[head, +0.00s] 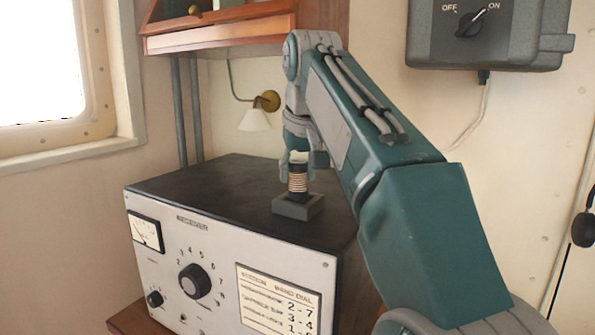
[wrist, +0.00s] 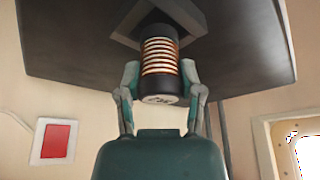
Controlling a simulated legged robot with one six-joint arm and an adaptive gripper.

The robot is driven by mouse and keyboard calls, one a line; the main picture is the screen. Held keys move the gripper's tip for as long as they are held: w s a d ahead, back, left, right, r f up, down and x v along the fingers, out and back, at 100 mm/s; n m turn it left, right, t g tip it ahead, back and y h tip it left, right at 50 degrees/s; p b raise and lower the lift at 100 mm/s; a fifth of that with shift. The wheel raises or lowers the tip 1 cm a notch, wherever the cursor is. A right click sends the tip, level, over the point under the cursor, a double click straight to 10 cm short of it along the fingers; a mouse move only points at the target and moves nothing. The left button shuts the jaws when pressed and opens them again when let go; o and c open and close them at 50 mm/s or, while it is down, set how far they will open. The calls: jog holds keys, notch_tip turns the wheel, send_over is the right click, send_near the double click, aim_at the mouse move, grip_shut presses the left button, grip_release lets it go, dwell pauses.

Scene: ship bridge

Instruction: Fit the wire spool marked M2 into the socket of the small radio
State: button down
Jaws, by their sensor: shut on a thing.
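The wire spool (head: 298,181), with black ends and a copper-and-white wound middle, is upright in my gripper (head: 297,160). In the wrist view the fingers of my gripper (wrist: 160,77) are shut on both sides of the spool (wrist: 160,55). A mark on its near end is too small to read surely. The radio (head: 215,250) has a black top and a pale front. Its square grey socket (head: 298,208) stands on the top, and also shows in the wrist view (wrist: 190,15). The spool's lower end is at the socket's opening; how deep it sits I cannot tell.
A wooden cabinet (head: 225,35) hangs above the radio's back, with a wall lamp (head: 254,120) below it. A grey OFF/ON switch box (head: 490,35) is on the right wall. The radio's top left of the socket is clear.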

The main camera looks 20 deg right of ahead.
jog(key=shift+f, duration=1.15)
dwell(3.0)
jog(key=shift+c, duration=0.8)
grip_release()
jog(key=shift+v, duration=3.7)
jog(key=shift+f, duration=0.1)
